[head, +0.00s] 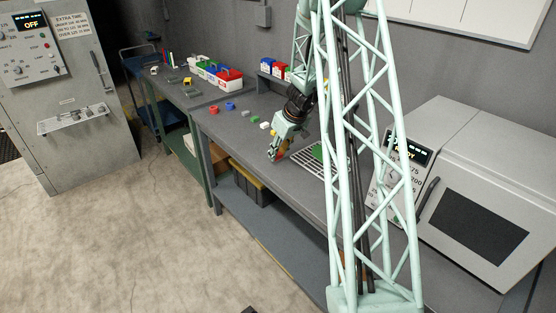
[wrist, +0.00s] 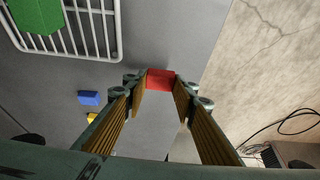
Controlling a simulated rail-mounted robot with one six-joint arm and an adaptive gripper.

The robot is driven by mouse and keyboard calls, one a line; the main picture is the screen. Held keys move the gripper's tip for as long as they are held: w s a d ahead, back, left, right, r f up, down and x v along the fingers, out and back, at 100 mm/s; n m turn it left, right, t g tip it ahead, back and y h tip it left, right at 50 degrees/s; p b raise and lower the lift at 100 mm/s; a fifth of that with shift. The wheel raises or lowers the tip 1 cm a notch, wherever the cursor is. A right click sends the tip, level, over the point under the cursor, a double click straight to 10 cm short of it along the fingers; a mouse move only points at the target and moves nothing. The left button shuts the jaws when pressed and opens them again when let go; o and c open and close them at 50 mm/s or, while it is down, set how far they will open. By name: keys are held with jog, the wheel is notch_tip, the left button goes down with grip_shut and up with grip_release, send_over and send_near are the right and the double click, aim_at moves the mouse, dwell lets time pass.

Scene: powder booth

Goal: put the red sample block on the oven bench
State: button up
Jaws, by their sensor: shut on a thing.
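The red sample block (wrist: 160,80) sits between the fingertips of my gripper (wrist: 158,92) in the wrist view. The fingers are shut on its sides. In the head view my gripper (head: 274,154) is over the front part of the long grey bench (head: 225,125), close to its front edge, and only a small reddish patch shows at the fingers. The bench top also shows in the wrist view (wrist: 190,40). I cannot tell how high the block is above the top. A grey oven-like unit (head: 490,170) with a dark window stands at the bench's right end.
A wire rack (head: 340,162) with a green piece (head: 318,152) lies right of my gripper. Small blocks, including a blue one (wrist: 89,98), lie on the bench. Coloured bins (head: 228,80) stand farther back. A grey cabinet (head: 65,100) stands at far left. My lattice column hides some bench.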

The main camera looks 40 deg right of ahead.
aim_at(279, 156)
jog(key=shift+f, duration=1.75)
jog(key=shift+f+b, duration=0.15)
jog(key=shift+b, duration=0.4)
jog(key=o, duration=0.9)
jog(key=shift+r, duration=0.2)
jog(key=shift+r+p, duration=0.15)
jog(key=shift+p, duration=0.2)
jog(key=shift+p+v, duration=0.3)
jog(key=shift+v, duration=5.5)
jog(key=shift+a+r, duration=0.1)
jog(key=shift+a, duration=0.05)
